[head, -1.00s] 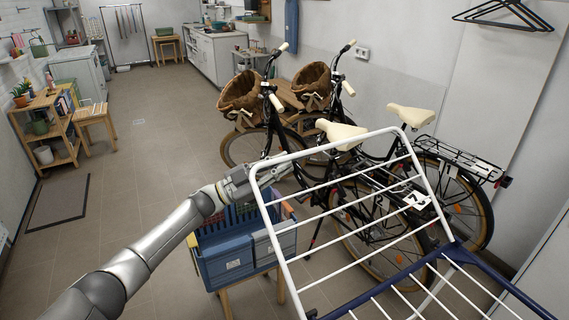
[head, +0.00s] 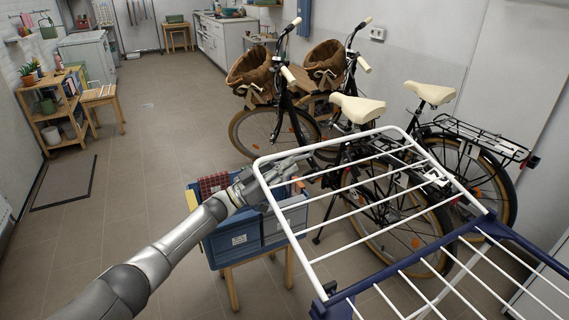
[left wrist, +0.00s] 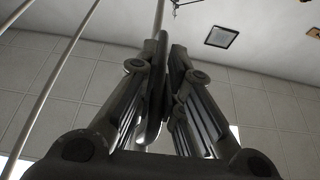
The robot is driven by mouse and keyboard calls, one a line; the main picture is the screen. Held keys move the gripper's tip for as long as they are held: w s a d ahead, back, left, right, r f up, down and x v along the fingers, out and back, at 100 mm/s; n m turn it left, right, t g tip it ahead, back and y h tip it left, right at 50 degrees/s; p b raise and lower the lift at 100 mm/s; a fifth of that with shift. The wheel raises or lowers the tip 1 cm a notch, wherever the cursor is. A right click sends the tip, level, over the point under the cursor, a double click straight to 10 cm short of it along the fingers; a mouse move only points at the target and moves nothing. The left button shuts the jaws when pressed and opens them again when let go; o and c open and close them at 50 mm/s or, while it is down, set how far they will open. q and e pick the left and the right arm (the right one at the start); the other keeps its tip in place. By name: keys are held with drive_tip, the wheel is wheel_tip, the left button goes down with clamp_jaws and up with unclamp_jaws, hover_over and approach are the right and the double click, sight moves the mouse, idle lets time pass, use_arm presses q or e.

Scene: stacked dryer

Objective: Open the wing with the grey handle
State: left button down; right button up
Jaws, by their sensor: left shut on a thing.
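The drying rack's near wing (head: 345,190) is a white wire frame with several rods. It joins a dark blue bar (head: 415,258) and extends away from me, raised off the floor. My left gripper (head: 280,178) is at the wing's left outer edge. In the left wrist view its fingers (left wrist: 160,75) are closed together around a thin pale bar (left wrist: 159,18). I cannot make out the grey handle apart from the fingers, which cover that spot. My right gripper is not in view.
A blue crate (head: 233,239) on a wooden stool stands under my left gripper. Two bicycles with baskets and cream saddles (head: 357,107) stand behind and partly beneath the wing. A wooden shelf (head: 52,118) is at the far left. Floor in the middle left is clear.

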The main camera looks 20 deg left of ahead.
use_arm(q)
drive_tip(key=shift+d, duration=0.15)
drive_tip(key=c, duration=1.5)
unclamp_jaws()
drive_tip(key=shift+a+f, duration=0.1)
drive_tip(key=shift+a, duration=0.1)
drive_tip(key=v, duration=1.1)
drive_tip(key=shift+s+a+f, duration=0.15)
drive_tip(key=shift+s+a, duration=0.05)
drive_tip(key=shift+s, duration=0.1)
